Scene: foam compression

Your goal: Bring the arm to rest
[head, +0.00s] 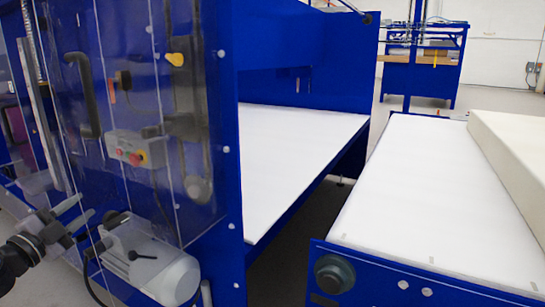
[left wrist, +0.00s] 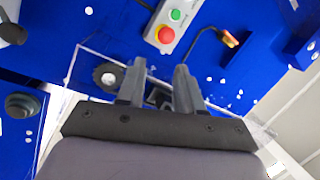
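My left gripper (head: 80,219) reaches in from the lower left of the head view, in front of the blue machine (head: 228,150) and its clear guard panel. In the left wrist view its two grey fingers (left wrist: 161,67) stand apart with nothing between them. A grey control box (head: 137,149) with a red and a green button sits behind the guard, above and right of the gripper. It also shows at the top of the left wrist view (left wrist: 172,24), beyond the fingertips and apart from them. My right gripper is in neither view.
A grey motor (head: 153,268) is close to the right of the gripper. A white machine bed (head: 290,150) lies in the middle. A white-topped table (head: 410,190) with a cream foam block (head: 515,150) stands right. Open floor shows between them.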

